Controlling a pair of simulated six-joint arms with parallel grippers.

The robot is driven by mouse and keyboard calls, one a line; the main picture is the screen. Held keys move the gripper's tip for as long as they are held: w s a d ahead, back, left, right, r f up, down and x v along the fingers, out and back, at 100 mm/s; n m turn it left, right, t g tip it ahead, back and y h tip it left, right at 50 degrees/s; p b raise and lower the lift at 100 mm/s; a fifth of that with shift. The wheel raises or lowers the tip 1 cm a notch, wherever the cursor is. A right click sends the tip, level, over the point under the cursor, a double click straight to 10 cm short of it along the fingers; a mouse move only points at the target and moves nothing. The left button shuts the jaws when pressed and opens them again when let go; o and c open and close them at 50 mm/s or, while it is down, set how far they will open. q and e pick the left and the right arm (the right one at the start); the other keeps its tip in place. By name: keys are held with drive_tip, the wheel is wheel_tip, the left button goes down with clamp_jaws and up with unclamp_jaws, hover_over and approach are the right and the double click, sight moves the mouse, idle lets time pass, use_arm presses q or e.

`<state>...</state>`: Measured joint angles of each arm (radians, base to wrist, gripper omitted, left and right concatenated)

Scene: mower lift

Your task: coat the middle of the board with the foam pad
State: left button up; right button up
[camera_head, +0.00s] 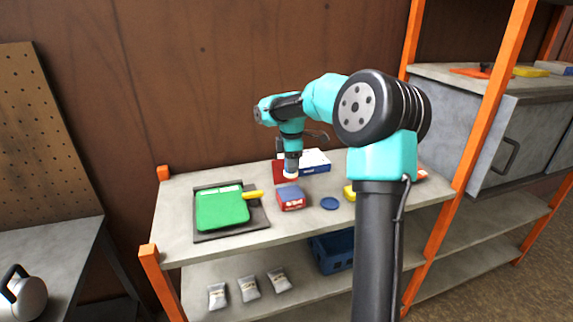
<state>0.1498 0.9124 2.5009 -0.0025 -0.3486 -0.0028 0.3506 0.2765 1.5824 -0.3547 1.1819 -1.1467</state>
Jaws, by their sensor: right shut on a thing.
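My right gripper (291,167) reaches down over the back of the workbench shelf and is shut on a small pale pad (290,177), which looks like the foam pad. The pad is just behind and above a red-and-blue container (291,199); whether it touches anything is unclear. A flat green panel (222,211), possibly the board, lies on a dark tray or mat (259,219) to the left of the gripper. A pale strip runs along its back edge. A yellow handle (253,195) sticks out at its right. My left gripper is not in view.
A blue disc (330,203) lies right of the container. A white-and-blue box (316,162) and a red item (279,173) are at the back. My arm partly hides a yellow item (349,192). Orange posts (165,286) bound the shelf; a blue crate (331,253) stands below.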

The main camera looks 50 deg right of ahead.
sight(291, 177)
drive_tip(key=shift+f, duration=3.05)
drive_tip(key=shift+f, duration=0.6)
idle(0.5)
drive_tip(key=shift+r, duration=3.6)
